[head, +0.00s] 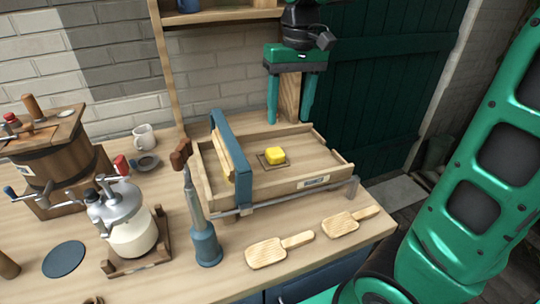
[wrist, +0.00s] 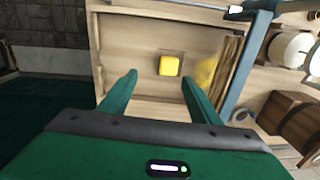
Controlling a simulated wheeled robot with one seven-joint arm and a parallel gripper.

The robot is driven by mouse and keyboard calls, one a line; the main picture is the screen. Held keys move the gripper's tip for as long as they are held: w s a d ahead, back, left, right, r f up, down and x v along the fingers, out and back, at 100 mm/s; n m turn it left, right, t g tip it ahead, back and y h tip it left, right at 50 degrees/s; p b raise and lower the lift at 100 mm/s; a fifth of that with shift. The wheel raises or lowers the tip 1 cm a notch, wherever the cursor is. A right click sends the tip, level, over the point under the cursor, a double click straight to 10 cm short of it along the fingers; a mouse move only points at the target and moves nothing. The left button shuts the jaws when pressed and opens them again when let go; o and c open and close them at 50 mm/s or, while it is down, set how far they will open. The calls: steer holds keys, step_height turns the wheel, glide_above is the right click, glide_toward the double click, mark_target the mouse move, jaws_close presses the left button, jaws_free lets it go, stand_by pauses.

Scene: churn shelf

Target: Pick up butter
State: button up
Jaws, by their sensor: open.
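The butter (head: 275,155) is a small yellow block on a small square mat (head: 262,161) inside a wooden tray (head: 310,184). It also shows in the wrist view (wrist: 169,65), ahead of and roughly between my fingertips. My gripper (head: 290,119) is green with two fingers pointing down, open and empty. It hangs above the back of the tray, apart from the butter. In the wrist view my gripper (wrist: 158,76) has its fingers spread on either side of the butter's line.
A blue bar (head: 231,160) crosses the tray's left side. Two wooden paddles (head: 267,252) lie in front. A blue-based plunger (head: 205,242), a metal-lidded jar (head: 132,232) and a wooden churn (head: 42,160) stand left. A shelf (head: 225,15) is behind.

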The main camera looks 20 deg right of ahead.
steer(key=a, duration=0.1)
glide_above(275, 150)
steer(key=d, duration=0.1)
step_height(275, 150, down, 5)
steer(key=shift+s+a+f, duration=0.1)
steer(key=shift+a+f, duration=0.1)
steer(key=shift+f, duration=1.15)
steer(key=shift+a+f, duration=0.2)
steer(key=shift+f, duration=1.1)
steer(key=c, duration=1.2)
steer(key=shift+o, duration=0.2)
steer(key=shift+r, duration=0.15)
